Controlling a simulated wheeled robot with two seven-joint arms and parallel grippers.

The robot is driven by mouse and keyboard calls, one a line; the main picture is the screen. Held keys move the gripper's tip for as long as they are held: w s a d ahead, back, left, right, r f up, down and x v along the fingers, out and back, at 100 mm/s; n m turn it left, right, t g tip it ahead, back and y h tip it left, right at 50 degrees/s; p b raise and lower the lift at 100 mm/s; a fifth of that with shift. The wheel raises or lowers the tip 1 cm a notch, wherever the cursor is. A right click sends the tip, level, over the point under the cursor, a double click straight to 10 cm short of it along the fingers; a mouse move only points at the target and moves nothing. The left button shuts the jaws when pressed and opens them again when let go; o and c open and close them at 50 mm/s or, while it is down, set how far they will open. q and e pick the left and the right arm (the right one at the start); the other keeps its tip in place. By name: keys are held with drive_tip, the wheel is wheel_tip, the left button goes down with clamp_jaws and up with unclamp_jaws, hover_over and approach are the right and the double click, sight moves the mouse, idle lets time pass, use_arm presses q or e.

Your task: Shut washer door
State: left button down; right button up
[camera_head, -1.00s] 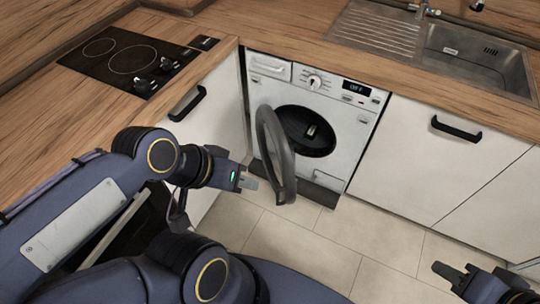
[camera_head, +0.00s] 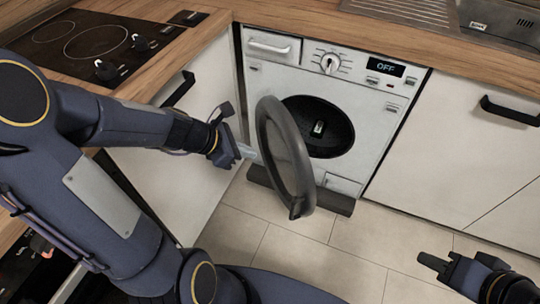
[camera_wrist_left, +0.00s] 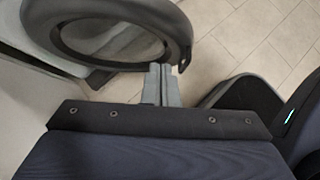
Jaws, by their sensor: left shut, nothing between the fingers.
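The white washer (camera_head: 338,70) is built in under the counter, its display reading OFF. Its round dark door (camera_head: 285,155) stands open, hinged at the left and swung out toward me. The dark drum opening (camera_head: 325,128) is uncovered. My left gripper (camera_head: 246,153) is shut and empty, just left of the door's outer side; I cannot tell whether it touches. In the left wrist view the closed fingers (camera_wrist_left: 161,84) are close to the door's ring (camera_wrist_left: 184,32). My right gripper (camera_head: 437,262) is low at the right, away from the washer; its finger opening is unclear.
A white cabinet (camera_head: 465,150) with a black handle is right of the washer, and another cabinet (camera_head: 180,170) is at its left. A hob (camera_head: 90,40) and a sink (camera_head: 500,25) are in the wooden counter. The tiled floor (camera_head: 350,250) is clear.

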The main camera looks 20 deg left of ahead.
use_arm(q)
drive_tip(key=f, duration=0.1)
drive_tip(key=b, duration=0.5)
approach(294, 157)
drive_tip(key=x, duration=0.6)
drive_tip(key=shift+a+f, duration=0.2)
drive_tip(key=shift+f, duration=0.05)
drive_tip(key=shift+w+d+n, duration=0.1)
drive_tip(key=shift+n, duration=0.2)
